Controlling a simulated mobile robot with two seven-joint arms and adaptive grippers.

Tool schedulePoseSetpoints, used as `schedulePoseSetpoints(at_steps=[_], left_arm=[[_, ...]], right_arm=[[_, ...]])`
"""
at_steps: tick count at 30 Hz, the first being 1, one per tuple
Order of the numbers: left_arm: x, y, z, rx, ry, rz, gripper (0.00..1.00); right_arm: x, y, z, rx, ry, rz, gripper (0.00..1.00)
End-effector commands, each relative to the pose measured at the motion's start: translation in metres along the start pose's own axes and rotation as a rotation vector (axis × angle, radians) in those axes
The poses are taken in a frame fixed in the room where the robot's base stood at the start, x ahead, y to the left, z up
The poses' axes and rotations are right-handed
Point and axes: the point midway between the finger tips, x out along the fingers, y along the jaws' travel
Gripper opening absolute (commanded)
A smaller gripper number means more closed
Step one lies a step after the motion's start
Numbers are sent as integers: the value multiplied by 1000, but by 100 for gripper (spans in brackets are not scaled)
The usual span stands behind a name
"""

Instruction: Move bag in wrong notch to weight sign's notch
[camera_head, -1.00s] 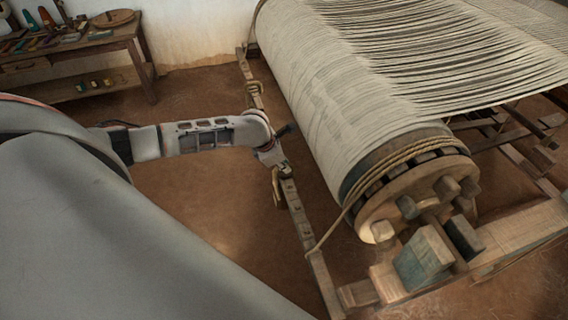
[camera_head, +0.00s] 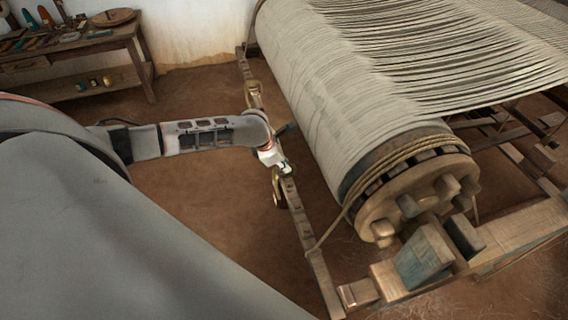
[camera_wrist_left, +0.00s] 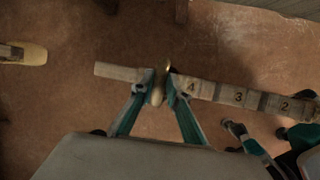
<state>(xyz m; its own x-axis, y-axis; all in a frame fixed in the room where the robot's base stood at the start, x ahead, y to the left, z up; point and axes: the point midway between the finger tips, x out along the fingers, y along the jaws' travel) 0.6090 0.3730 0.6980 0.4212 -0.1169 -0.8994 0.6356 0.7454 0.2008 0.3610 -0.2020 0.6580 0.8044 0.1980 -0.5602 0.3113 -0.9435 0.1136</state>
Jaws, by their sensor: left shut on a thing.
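The long wooden bar (camera_head: 310,240) runs down the middle of the head view. In the left wrist view the bar (camera_wrist_left: 215,92) has dark figures 4, 3 and 2. My left gripper (camera_head: 279,165) is at the bar; in the left wrist view its teal fingers (camera_wrist_left: 161,78) are shut on a small pale thing, likely the bag (camera_wrist_left: 157,96). The fingers hide much of it, and I cannot tell whether it sits in a notch. A tan looped thing (camera_head: 277,190) hangs just below the gripper. I cannot make out the weight sign. Teal and dark parts like my right gripper (camera_wrist_left: 260,132) show at lower right.
The big thread-wound roller (camera_head: 320,95) lies close to the right of the bar. A rope (camera_head: 330,232) runs from it to the bar. Another loop (camera_head: 253,90) is farther up the bar. A tool table (camera_head: 75,47) stands upper left. The floor left of the bar is clear.

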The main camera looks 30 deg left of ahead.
Motion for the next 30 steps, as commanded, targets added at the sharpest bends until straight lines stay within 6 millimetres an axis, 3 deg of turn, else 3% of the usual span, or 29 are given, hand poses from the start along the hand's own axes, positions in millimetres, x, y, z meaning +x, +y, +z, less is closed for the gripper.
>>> schedulePoseSetpoints(at_steps=[2, 3, 5, 17, 23, 30], left_arm=[[-1, 1, 1, 0, -3, 2, 0], [-1, 1, 1, 0, -2, 1, 23], [0, 1, 1, 0, -2, 1, 35], [-2, -1, -3, 1, 5, -1, 35], [-29, 0, -1, 4, 2, 1, 35], [-79, 1, -1, 4, 1, 3, 35]], right_arm=[[0, 0, 0, 0, 0, 0, 40], [0, 0, 0, 0, 0, 0, 40], [0, 0, 0, 0, 0, 0, 40], [0, 1, 3, -3, -6, 0, 40], [0, 0, 2, -2, -3, 0, 40], [0, 0, 1, -1, -2, 0, 40]])
